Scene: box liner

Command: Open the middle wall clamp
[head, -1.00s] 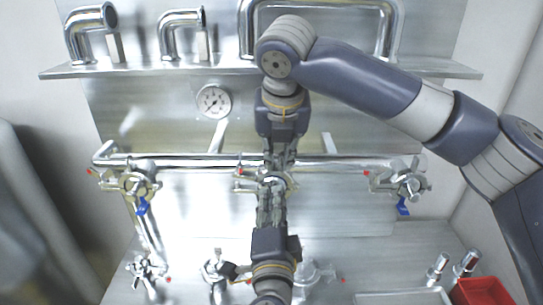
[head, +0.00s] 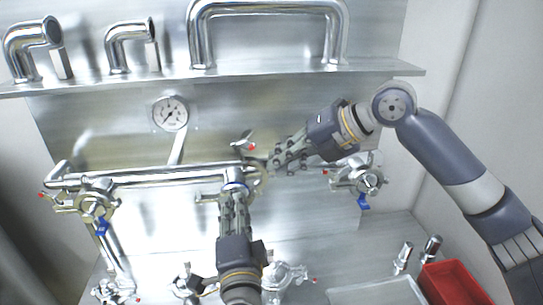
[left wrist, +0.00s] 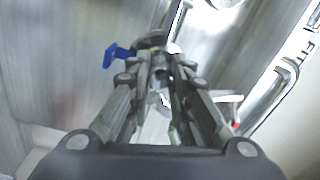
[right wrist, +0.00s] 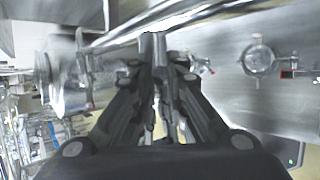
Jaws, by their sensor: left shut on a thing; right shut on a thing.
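The middle wall clamp (head: 258,182) sits at the right end of the horizontal steel pipe, between my grippers and partly hidden by them. My left gripper (head: 234,192) comes from below and is shut on the pipe fitting beside the clamp. A blue lever shows there in the left wrist view (left wrist: 116,54). My right gripper (head: 276,163) comes from the upper right and is shut on a part at the clamp's right side. The exact contact is hidden by the fingers.
Left (head: 98,200) and right (head: 362,178) wall clamps with blue levers flank the middle one. A gauge (head: 170,113) and a shelf (head: 300,70) are above. Lower valves (head: 288,276), a metal tray (head: 375,290) and a red bin (head: 455,285) are below.

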